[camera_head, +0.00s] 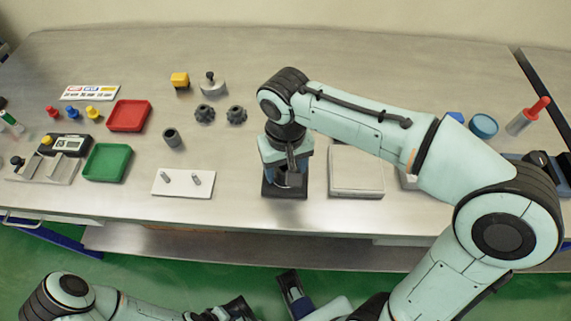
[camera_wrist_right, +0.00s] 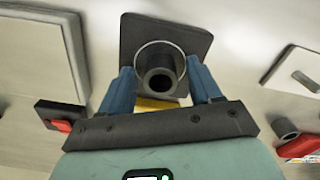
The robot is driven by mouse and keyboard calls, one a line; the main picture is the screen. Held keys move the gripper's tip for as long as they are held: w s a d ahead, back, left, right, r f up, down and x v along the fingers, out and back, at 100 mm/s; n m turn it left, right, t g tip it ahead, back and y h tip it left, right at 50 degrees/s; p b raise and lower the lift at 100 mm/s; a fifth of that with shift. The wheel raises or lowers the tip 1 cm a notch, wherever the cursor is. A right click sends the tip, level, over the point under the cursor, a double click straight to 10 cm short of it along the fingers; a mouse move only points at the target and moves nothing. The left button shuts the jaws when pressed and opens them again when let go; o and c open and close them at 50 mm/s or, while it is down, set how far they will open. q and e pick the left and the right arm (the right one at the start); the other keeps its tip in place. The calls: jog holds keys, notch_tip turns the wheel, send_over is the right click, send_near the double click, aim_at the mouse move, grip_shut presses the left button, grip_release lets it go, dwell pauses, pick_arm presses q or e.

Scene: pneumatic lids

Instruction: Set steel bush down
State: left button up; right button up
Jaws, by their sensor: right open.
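The steel bush (camera_wrist_right: 160,76) is a short dark grey tube, seen end-on in the right wrist view. It stands within a thin bright ring on a dark square plate (camera_wrist_right: 192,38). My right gripper (camera_wrist_right: 160,68) is open, with one blue finger on each side of the bush. Small gaps seem to show between fingers and bush. In the head view my right gripper (camera_head: 286,177) points down over the dark plate (camera_head: 284,191) and hides the bush. My left arm shows low at the bottom of the head view; its jaws are unclear.
A white plate with two pins (camera_head: 183,190) lies left of the dark plate, and a pale box (camera_head: 356,181) stands close on its right. A dark grey cylinder (camera_head: 172,137), a green tray (camera_head: 107,162) and a red tray (camera_head: 128,115) are further left.

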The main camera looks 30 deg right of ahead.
pick_arm(q)
jog(key=r+p, duration=0.1)
jog(key=s+r+p, duration=0.1)
jog(key=p, duration=0.1)
jog(key=shift+s+r+g, duration=0.1)
jog(key=shift+r+g, duration=0.2)
jog(key=shift+r, duration=0.05)
pick_arm(e)
notch_tip(320, 180, up, 12)
jog(key=shift+r, duration=0.15)
